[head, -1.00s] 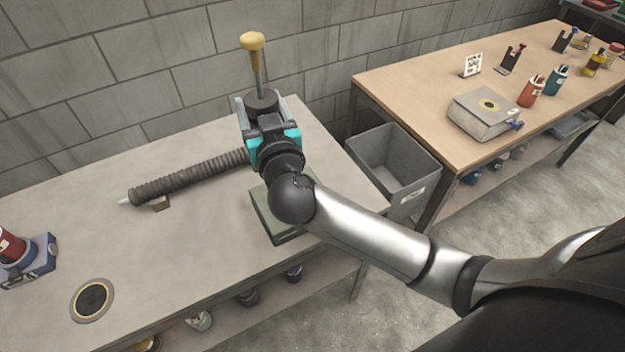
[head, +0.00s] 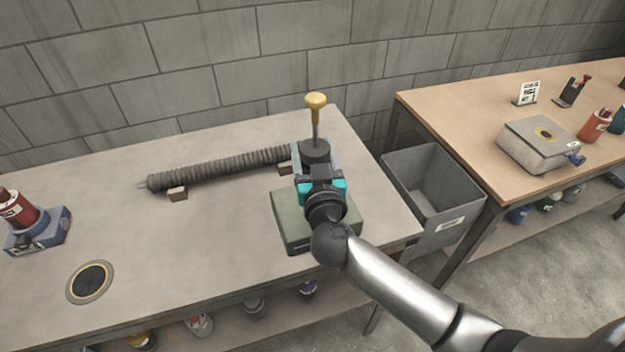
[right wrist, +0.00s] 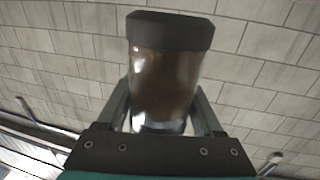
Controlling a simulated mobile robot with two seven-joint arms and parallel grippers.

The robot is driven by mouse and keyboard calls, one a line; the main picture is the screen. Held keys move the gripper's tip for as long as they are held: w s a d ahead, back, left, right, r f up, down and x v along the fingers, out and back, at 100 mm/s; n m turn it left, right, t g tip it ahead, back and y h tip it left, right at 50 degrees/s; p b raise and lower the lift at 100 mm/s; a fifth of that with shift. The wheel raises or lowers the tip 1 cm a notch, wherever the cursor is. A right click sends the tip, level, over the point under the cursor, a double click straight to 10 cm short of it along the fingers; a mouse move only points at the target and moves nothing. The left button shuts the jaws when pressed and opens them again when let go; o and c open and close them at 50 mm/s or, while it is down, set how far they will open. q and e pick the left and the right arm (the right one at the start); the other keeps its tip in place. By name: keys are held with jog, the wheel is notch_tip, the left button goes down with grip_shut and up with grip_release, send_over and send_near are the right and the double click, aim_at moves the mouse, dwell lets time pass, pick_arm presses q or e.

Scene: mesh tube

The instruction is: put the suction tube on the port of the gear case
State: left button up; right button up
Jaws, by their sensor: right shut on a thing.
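The dark ribbed tube (head: 225,167), likely the suction tube, lies on two small wooden blocks at the back of the near bench. Its pale tip points left. Its right end runs close behind my right gripper (head: 318,160); I cannot tell what it joins. My right gripper is shut on an upright pump-like thing with a black cap (head: 315,151), a rod and a yellow knob. In the right wrist view this thing has a brown see-through body (right wrist: 165,85). A green box (head: 287,225), perhaps the gear case, sits under the gripper, partly hidden. My left gripper is not in view.
A round yellow-rimmed dark disc (head: 90,282) and a red-topped blue device (head: 38,228) are at the bench's left. A grey bin (head: 430,190) stands between the benches. A grey box (head: 540,148) with a round port-like top mark is on the wooden bench.

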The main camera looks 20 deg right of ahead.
jog(key=shift+f+b, duration=1.65)
jog(key=shift+f, duration=1.05)
jog(key=shift+r, duration=0.1)
jog(key=o, duration=1.5)
jog(key=shift+f, duration=0.2)
jog(key=shift+r, duration=0.15)
jog(key=s+p, duration=0.1)
jog(key=s, duration=0.3)
jog(key=s+a+p, duration=0.1)
jog(key=s, duration=0.7)
jog(key=shift+a+p, duration=0.35)
jog(key=shift+p, duration=0.05)
